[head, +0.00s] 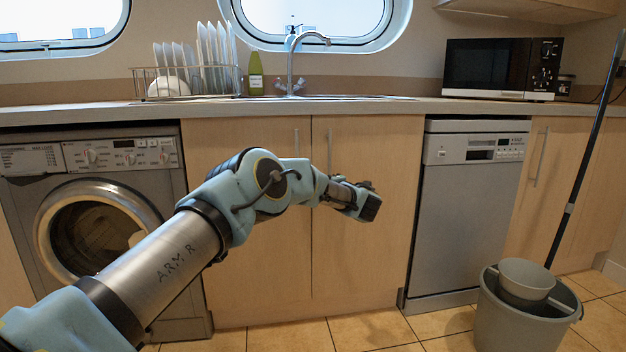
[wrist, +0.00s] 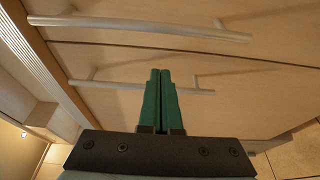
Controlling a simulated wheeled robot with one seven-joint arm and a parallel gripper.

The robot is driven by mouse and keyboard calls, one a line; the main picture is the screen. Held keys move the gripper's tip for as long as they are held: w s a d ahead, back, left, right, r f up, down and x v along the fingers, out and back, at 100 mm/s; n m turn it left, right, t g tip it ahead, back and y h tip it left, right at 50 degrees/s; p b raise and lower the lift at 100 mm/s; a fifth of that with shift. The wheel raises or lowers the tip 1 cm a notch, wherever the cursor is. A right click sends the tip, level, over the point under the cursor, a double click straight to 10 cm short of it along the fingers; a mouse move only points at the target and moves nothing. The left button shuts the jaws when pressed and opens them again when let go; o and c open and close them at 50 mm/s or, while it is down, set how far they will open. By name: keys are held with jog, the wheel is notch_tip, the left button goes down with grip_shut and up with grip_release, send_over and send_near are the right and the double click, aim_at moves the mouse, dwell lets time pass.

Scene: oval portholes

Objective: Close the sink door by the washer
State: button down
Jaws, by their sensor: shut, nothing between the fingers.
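Two pale wood doors stand side by side under the sink. The left sink door (head: 255,225), beside the washing machine (head: 95,215), looks flush or nearly so; I cannot tell if a small gap is left. The right sink door (head: 385,260) is at its right. Each has an upright bar handle near their shared seam. My gripper (head: 370,205) is in front of the right door, with my arm crossing before the left one. In the wrist view my green fingers (wrist: 160,85) are together and empty. Behind them are two bar handles (wrist: 140,87) and a dark seam.
A grey dishwasher (head: 468,215) stands right of the sink doors. A grey bucket (head: 525,315) and a leaning mop handle (head: 585,150) occupy the floor at the right. The countertop (head: 350,107) runs above the doors. Tiled floor (head: 375,330) shows clear below them.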

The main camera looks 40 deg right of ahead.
jog(key=s+d, duration=0.1)
jog(key=s, duration=0.7)
jog(key=shift+d+p, duration=0.4)
jog(key=shift+f, duration=0.1)
